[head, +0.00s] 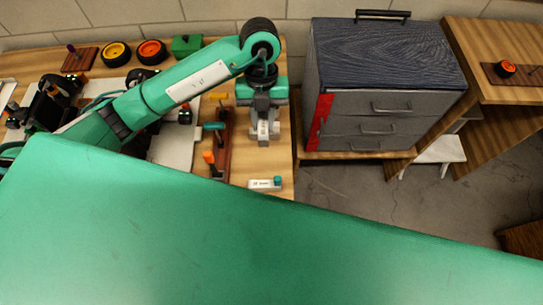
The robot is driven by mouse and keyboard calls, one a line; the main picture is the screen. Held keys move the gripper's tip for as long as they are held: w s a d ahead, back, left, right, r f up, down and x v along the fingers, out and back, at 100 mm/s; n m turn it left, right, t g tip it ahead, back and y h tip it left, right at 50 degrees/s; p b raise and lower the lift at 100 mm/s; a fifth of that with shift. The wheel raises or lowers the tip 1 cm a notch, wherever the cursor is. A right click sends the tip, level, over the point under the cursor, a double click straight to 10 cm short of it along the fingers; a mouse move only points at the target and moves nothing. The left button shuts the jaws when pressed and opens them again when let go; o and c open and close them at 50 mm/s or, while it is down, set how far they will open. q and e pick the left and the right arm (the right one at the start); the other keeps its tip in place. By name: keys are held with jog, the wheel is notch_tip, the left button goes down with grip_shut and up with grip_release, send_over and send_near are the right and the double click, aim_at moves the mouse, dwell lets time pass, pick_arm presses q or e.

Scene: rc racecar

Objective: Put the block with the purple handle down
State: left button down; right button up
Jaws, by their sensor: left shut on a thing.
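A brown block (79,60) with a small purple handle (70,48) standing on it lies at the far left of the wooden table (240,170). My left gripper (263,140) points down over the right part of the table, well to the right of that block. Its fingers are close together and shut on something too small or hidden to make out. My right gripper is not in view.
A brown rack (222,145) with yellow, teal and orange handles stands left of the gripper. A small white device (265,184) lies near the table edge. Wheels (151,51) and a green box (186,45) are behind. A grey drawer cabinet (375,75) stands right.

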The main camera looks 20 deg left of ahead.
pick_arm(q)
notch_tip(320, 180, down, 13)
jog(key=shift+p, duration=0.55)
jog(key=shift+f, duration=0.55)
notch_tip(320, 180, down, 3)
jog(key=shift+f+p, duration=0.2)
jog(key=shift+p, duration=0.1)
jog(key=shift+f, duration=0.25)
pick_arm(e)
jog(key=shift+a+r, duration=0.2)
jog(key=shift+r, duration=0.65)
pick_arm(q)
jog(key=shift+f, duration=0.1)
